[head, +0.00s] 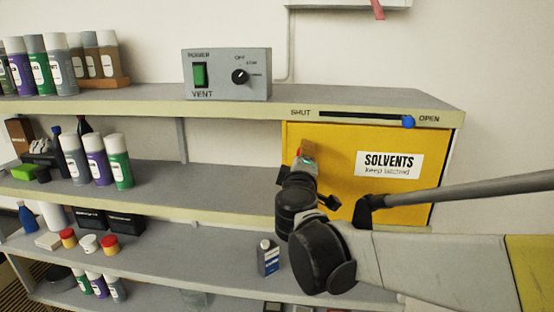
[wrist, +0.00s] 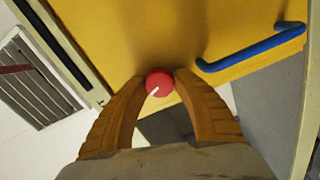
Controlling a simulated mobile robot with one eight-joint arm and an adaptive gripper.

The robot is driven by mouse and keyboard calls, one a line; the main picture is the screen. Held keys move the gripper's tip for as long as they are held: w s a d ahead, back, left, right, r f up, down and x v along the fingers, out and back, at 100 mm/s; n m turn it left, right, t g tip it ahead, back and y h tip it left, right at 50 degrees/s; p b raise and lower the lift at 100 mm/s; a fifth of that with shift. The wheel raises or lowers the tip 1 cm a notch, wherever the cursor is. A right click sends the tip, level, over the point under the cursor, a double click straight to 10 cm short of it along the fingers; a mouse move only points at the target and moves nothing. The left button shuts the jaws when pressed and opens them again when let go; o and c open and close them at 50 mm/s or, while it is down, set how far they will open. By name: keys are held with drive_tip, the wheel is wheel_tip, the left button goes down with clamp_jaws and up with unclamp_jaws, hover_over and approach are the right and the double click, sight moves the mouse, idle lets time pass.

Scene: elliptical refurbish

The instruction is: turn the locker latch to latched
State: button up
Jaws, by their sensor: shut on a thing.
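The yellow solvents locker (head: 350,140) sits under the right end of the top shelf, with its front panel facing me. A round red latch knob (wrist: 159,82) with a short white mark shows on the yellow panel in the wrist view. The mark points to the lower left of that view. My gripper (wrist: 159,84) is shut on the knob, one brown finger on each side. In the head view my gripper (head: 306,152) is at the panel's left part, and my arm hides the knob there.
A blue bar handle (wrist: 250,48) is right of the knob in the wrist view. A blue slider (head: 408,122) stands at the OPEN end of its slot above the locker. A vent switch box (head: 227,74) and several bottles (head: 100,160) stand on the shelves.

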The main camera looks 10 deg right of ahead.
drive_tip(key=n+b, duration=0.1)
drive_tip(key=n, duration=0.2)
drive_tip(key=shift+n, duration=0.4)
drive_tip(key=n+b, duration=0.1)
drive_tip(key=n, duration=0.2)
drive_tip(key=shift+f+n+b, duration=0.1)
drive_tip(key=shift+n+b, duration=0.2)
drive_tip(key=shift+b, duration=0.05)
drive_tip(key=n+b, duration=0.1)
drive_tip(key=n, duration=0.2)
drive_tip(key=shift+n, duration=0.3)
drive_tip(key=shift+n+b, duration=0.4)
drive_tip(key=shift+n, duration=1.2)
drive_tip(key=o, duration=1.2)
